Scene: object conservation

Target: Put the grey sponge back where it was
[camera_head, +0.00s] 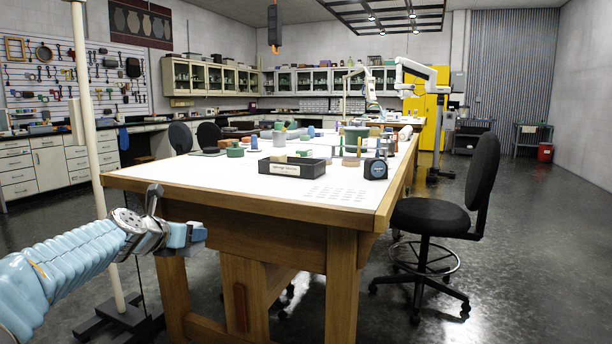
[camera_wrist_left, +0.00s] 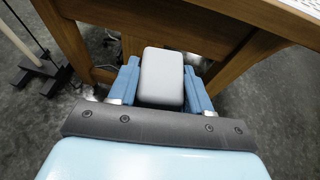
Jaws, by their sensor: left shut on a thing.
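The grey sponge (camera_wrist_left: 161,76) is a pale block with rounded edges, held between the two blue fingers of my left gripper (camera_wrist_left: 162,84) in the left wrist view. In the head view my left gripper (camera_head: 188,235) is at the lower left, in front of the table's near left corner and below the level of its top. I cannot clearly make out the sponge there. The worktable (camera_head: 240,187) has a white top and a wooden frame. A black tray (camera_head: 290,171) with a white label stands near its front. My right gripper is not in view.
A dark tape measure (camera_head: 375,169) stands right of the tray. Several small coloured objects, including a green round container (camera_head: 355,137), crowd the table behind the tray. The white top is bare at front left. A black stool (camera_head: 440,213) stands at the right.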

